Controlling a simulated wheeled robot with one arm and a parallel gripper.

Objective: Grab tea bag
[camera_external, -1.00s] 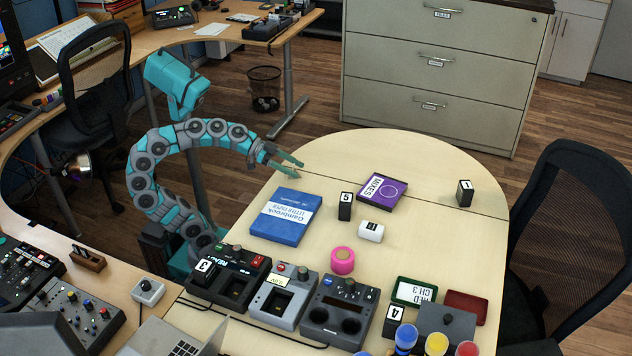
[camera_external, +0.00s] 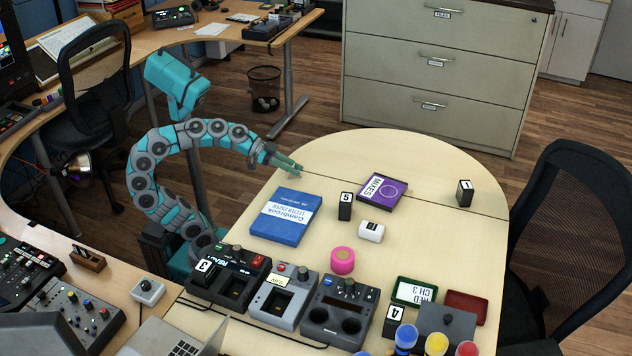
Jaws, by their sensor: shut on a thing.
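My gripper (camera_external: 291,166) is at the end of the teal and grey arm, over the far left edge of the round-ended pale table (camera_external: 425,165). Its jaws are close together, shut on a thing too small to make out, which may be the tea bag. No tea bag can be made out elsewhere in view. The gripper is beyond the blue letter paper box (camera_external: 283,220) and left of the purple MIXES box (camera_external: 382,191).
On the table are a black number 5 block (camera_external: 345,207), a white block (camera_external: 371,232), a pink roll (camera_external: 342,261) and a number 1 block (camera_external: 465,193). Devices (camera_external: 285,296) line the near edge. A black chair (camera_external: 578,230) stands at right.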

